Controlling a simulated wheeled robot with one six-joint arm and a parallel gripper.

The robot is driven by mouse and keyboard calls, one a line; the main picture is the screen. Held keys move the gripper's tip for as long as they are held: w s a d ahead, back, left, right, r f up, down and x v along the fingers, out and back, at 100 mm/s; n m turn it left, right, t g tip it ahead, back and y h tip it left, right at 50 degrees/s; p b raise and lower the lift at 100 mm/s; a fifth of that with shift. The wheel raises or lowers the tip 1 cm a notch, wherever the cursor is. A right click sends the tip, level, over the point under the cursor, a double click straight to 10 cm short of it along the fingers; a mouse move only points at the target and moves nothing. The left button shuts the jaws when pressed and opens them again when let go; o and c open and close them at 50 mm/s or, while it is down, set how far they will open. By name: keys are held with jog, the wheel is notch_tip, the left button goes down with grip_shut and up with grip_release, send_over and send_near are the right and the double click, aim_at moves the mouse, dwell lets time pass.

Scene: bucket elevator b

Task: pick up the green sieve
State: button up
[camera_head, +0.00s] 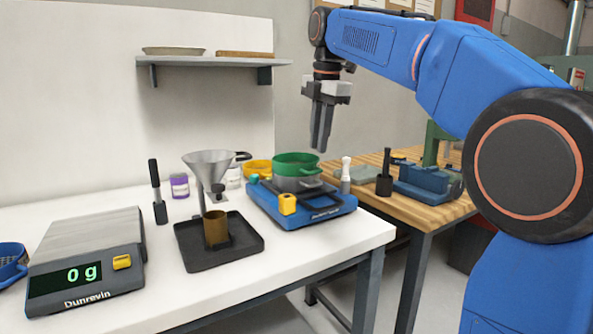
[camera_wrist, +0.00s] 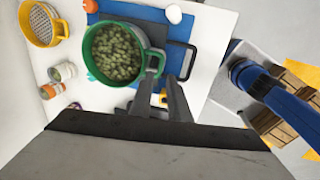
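The green sieve (camera_head: 296,160) sits on a grey pan on top of the blue sieve shaker or scale (camera_head: 325,212). In the wrist view the green sieve (camera_wrist: 90,62) is a round bowl holding brownish-green pellets, with a looped handle on its right side.
A metal funnel (camera_head: 209,165) stands over a brown cup (camera_head: 215,228) on a black tray (camera_head: 255,245). A grey scale (camera_head: 85,255) reads 0 g. A yellow sieve (camera_head: 258,168) lies behind the green one. A wooden bench (camera_head: 425,208) stands to the right.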

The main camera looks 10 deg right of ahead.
aim_at(316, 171)
jog(key=shift+w+a+f, duration=0.1)
jog(key=shift+w+f, duration=0.05)
jog(key=shift+f, duration=1.05)
jog(key=shift+w+a+f, duration=0.1)
jog(key=shift+w+f, duration=0.1)
jog(key=shift+f, duration=1.05)
jog(key=shift+w+f, duration=0.15)
jog(key=shift+f, duration=1.05)
grip_shut()
